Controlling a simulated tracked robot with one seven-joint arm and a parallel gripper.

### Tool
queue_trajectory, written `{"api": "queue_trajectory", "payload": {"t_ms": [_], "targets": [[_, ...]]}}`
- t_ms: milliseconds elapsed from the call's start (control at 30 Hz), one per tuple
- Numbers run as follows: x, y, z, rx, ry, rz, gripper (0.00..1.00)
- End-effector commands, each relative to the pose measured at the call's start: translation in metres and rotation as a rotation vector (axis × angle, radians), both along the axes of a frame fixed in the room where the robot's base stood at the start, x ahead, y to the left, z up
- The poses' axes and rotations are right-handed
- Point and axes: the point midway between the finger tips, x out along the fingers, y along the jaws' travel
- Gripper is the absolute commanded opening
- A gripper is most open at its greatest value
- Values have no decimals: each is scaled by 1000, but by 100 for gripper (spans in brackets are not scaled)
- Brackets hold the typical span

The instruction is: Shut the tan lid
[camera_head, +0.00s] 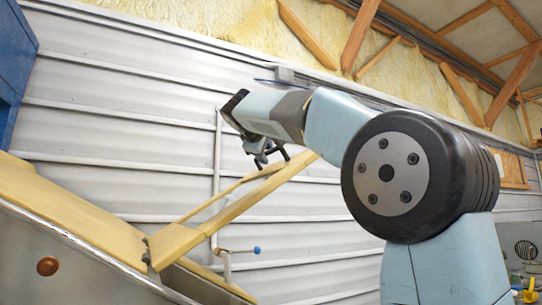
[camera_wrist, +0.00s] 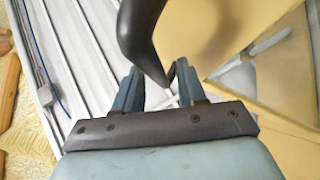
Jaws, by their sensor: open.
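The tan lid (camera_head: 255,194) is raised, slanting up to the right from its lower left end at the hopper (camera_head: 62,240). It is a tan frame around a paler panel. My gripper (camera_head: 271,159) is open near the lid's raised upper end; I cannot tell whether it touches the lid. In the wrist view the lid (camera_wrist: 226,35) fills the right side, and the two fingers of my gripper (camera_wrist: 158,85) are spread with nothing clearly between them. A dark curved shape (camera_wrist: 141,35) crosses in front of the fingers; I cannot tell what it is.
A ribbed metal wall (camera_head: 110,120) stands behind the hopper. A pipe with a blue-handled tap (camera_head: 256,250) is on the wall below the lid. A blue cabinet (camera_head: 14,60) is at the upper left. The space left of my gripper, above the hopper, looks clear.

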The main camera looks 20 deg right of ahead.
Motion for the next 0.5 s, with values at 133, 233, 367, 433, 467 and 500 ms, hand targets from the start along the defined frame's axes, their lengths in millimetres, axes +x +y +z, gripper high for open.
{"api": "queue_trajectory", "payload": {"t_ms": [133,233,367,433,467,500], "targets": [[8,-5,-3,1,1,-1,41],[10,-7,-3,1,-1,0,41],[11,-7,-4,1,-1,0,41],[11,-7,-4,1,-1,0,41],[11,-7,-4,1,-1,0,41],[11,-7,-4,1,0,-1,39]]}}
